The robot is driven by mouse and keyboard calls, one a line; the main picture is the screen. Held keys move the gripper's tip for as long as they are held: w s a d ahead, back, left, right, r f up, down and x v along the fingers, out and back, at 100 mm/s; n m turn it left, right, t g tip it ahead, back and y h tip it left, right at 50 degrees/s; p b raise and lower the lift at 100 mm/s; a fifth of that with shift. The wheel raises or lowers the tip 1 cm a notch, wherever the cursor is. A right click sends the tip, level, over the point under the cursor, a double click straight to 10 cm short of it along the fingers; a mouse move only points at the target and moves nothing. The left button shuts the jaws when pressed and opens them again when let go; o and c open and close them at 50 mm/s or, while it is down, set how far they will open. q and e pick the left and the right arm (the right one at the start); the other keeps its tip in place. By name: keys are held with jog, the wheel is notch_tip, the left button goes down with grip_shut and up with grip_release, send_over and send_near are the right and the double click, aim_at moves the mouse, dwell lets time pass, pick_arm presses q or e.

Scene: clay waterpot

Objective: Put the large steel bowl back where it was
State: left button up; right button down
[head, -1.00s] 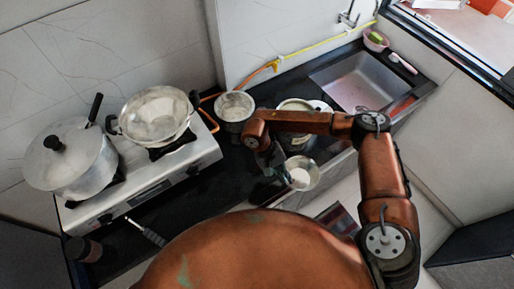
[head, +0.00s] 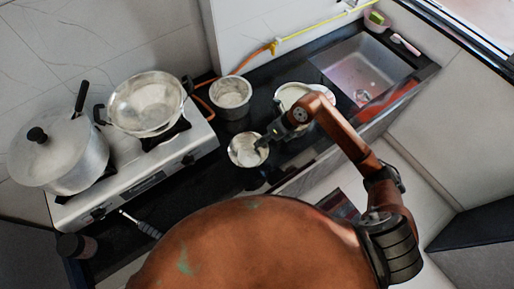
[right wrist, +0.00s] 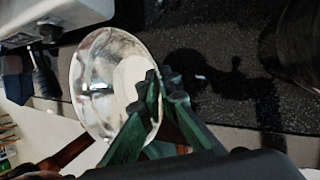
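A steel bowl (head: 243,154) is at my right gripper (head: 266,139), over the dark counter left of the white-rimmed pot. In the right wrist view the green fingers of my right gripper (right wrist: 163,88) are shut on the rim of this steel bowl (right wrist: 96,78), one finger inside and one outside. The bowl looks tilted in that view. Its shadow falls on the counter, and I cannot tell its exact height. A wider steel bowl-shaped vessel (head: 147,101) sits on the stove's right burner. My left gripper is not in view.
A lidded steel pot (head: 62,160) stands on the stove (head: 140,180). A smaller steel pot (head: 231,98) stands behind the held bowl. A white-rimmed pot (head: 291,94) is beside my right arm. The sink (head: 362,68) is at right.

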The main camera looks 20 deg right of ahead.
jog(key=w+d+r+m+t+h, duration=0.1)
jog(key=w+d+m+t+h, duration=0.15)
jog(key=d+m, duration=0.35)
jog(key=m+b, duration=0.1)
jog(key=m, duration=0.1)
send_over(270, 147)
jog(key=shift+t, duration=0.45)
notch_tip(270, 147, down, 5)
jog(key=shift+s+d+r, duration=0.1)
jog(key=shift+f, duration=0.65)
notch_tip(270, 147, down, 3)
jog(key=shift+f+b, duration=0.1)
jog(key=shift+b, duration=0.2)
jog(key=shift+f, duration=0.15)
jog(key=c, duration=2.4)
grip_release()
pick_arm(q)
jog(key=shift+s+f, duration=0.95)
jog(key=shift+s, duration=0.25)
